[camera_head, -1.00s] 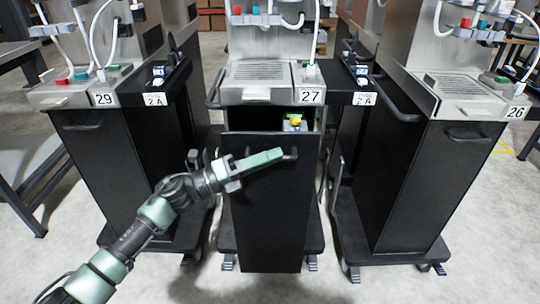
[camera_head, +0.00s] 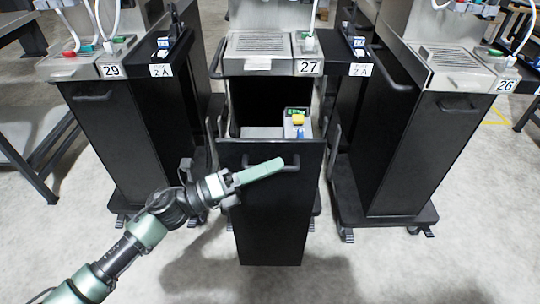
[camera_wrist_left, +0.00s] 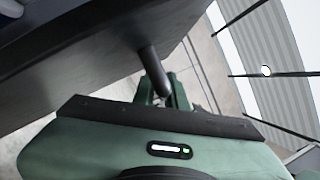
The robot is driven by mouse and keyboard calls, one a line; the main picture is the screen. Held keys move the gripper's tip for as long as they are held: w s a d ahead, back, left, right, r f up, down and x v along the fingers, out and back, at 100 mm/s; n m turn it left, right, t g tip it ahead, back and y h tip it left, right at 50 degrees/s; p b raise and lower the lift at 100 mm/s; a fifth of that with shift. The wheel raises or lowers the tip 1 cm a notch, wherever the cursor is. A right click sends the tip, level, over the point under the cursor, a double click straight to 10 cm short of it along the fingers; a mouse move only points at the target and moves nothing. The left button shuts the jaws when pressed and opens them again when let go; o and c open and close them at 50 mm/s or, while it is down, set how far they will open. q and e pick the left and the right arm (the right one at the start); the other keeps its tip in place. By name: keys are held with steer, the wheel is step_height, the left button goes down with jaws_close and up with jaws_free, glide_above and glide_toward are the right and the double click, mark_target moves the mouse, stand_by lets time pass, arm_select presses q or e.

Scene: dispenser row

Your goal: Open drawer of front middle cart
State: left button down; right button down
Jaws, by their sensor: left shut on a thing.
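The front middle cart (camera_head: 258,66) carries the label 27. Its tall black drawer (camera_head: 275,215) is pulled out toward me, with a gap between its front and the cart body. Inside the open top lies a grey tray with small yellow, green and blue items (camera_head: 297,121). My left gripper (camera_head: 262,170) is at the drawer's dark bar handle (camera_head: 290,165), shut on it. In the left wrist view the handle bar (camera_wrist_left: 152,70) runs down from the black panel to the fingers. The right gripper is not in view.
Cart 29 (camera_head: 120,130) stands to the left and cart 26 (camera_head: 420,140) to the right, both with closed black fronts. A grey table (camera_head: 30,150) is at the far left. The concrete floor (camera_head: 400,270) in front is clear.

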arm_select(q)
steer(key=shift+s+f, duration=0.1)
steer(key=shift+s, duration=0.1)
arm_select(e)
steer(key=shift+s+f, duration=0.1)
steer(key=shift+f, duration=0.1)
arm_select(q)
steer(key=c, duration=1.7)
jaws_free()
